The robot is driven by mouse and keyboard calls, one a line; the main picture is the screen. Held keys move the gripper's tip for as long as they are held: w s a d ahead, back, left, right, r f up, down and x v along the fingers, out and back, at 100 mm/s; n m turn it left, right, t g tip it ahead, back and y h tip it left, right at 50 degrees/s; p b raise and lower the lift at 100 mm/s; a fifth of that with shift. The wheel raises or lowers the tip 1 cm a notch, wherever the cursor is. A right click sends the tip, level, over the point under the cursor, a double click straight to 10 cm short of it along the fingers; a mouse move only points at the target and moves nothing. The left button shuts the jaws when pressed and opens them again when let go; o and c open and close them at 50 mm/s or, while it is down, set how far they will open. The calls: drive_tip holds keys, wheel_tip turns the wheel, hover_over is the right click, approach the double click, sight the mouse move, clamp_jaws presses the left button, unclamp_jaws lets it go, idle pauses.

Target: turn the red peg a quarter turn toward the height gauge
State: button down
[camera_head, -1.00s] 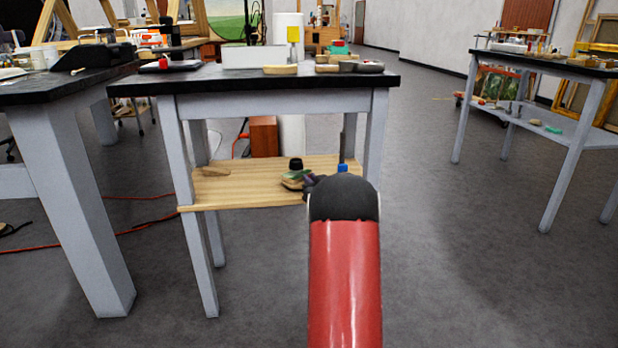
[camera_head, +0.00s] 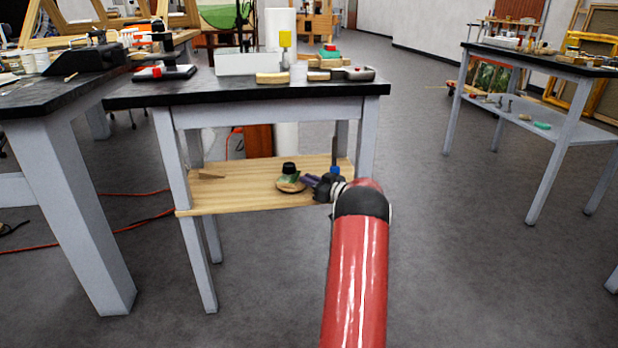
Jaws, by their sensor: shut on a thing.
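My gripper (camera_head: 318,186) is dark and small at the end of my red arm, over the right part of the wooden shelf. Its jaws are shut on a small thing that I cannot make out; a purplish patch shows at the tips. Just left of them, a round tan piece with a green patch and a black knob (camera_head: 289,168) sits on the shelf. A slim grey upright with a blue part (camera_head: 335,169), perhaps the height gauge, stands just behind the gripper. I cannot make out the red peg; the gripper and arm hide part of the shelf.
The wooden shelf (camera_head: 235,189) lies between grey table legs, under a black tabletop (camera_head: 215,92). A wooden wedge (camera_head: 211,175) lies at its left. A black stand (camera_head: 163,72) and a white box (camera_head: 249,63) stand on top.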

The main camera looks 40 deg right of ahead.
drive_tip(key=shift+w+d+y, duration=0.1)
drive_tip(key=shift+y, duration=0.2)
idle(0.4)
drive_tip(key=c, duration=1.7)
unclamp_jaws()
drive_tip(key=shift+c, duration=0.2)
drive_tip(key=s+d, duration=0.1)
drive_tip(key=s, duration=0.6)
drive_tip(key=shift+s+d, duration=0.25)
drive_tip(key=shift+s, duration=0.05)
